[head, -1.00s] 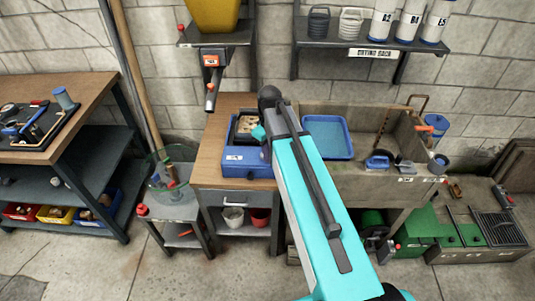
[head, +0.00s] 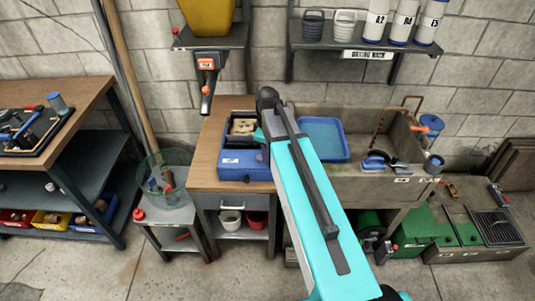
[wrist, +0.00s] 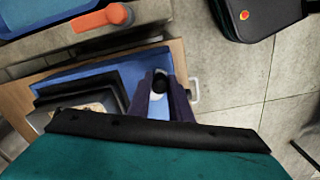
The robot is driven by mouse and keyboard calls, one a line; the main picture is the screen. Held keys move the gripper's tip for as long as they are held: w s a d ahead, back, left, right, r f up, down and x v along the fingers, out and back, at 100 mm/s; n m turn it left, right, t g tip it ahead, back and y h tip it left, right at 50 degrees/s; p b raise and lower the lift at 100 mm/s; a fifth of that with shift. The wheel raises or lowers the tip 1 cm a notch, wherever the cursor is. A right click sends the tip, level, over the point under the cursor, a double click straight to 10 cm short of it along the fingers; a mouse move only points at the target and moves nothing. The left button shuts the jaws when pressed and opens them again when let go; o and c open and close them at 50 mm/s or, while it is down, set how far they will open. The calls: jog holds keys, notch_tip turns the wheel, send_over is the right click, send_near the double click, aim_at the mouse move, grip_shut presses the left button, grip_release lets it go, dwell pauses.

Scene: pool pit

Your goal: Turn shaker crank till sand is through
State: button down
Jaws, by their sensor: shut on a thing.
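The shaker is a blue box (head: 243,168) on the wooden top of a cabinet, left of my arm in the head view. Its black sieve tray (head: 226,134) holds beige lumps (head: 242,126); how much loose sand is among them I cannot tell. In the wrist view the blue box (wrist: 75,70) and dark tray (wrist: 45,98) show at left. My gripper (wrist: 168,92), with dark fingers, is shut on the crank's black-topped knob (wrist: 160,80) at the box's right side. In the head view my arm hides the crank and the gripper's fingers.
A yellow hopper (head: 208,15) with an orange-handled spout (head: 206,92) hangs above the cabinet. A blue tray (head: 325,138) and stone sink stand close right. A wire basket (head: 165,180) is at left. The floor in front is clear.

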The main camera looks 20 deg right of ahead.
jog(key=c, duration=1.6)
grip_release()
jog(key=shift+r, duration=0.15)
jog(key=shift+r+b, duration=1.45)
jog(key=shift+r, duration=5.35)
